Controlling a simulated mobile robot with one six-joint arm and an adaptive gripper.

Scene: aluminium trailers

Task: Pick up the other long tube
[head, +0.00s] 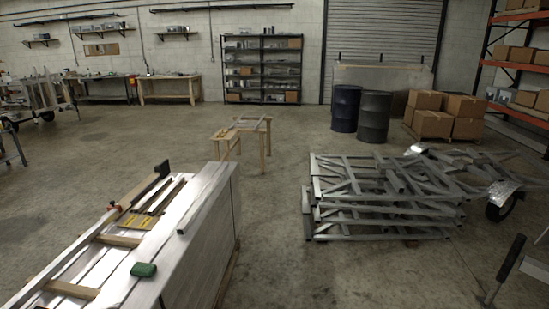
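A long silver square tube (205,203) lies along the right side of the top of a silver metal-clad bench or stack (215,240) at the lower left. Another long pale bar (62,262) runs along the left side of the same top, with its near end towards the bottom left corner. I cannot tell whether that bar is a loose tube. Shorter dark bars (165,193) lie between them at the far end. My gripper is not in view.
A green object (143,269), wooden blocks (118,240) and yellow pieces (140,222) lie on the same top. Stacked aluminium frames (380,200) stand to the right, with clear concrete floor between. Wooden sawhorses (242,140) stand behind.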

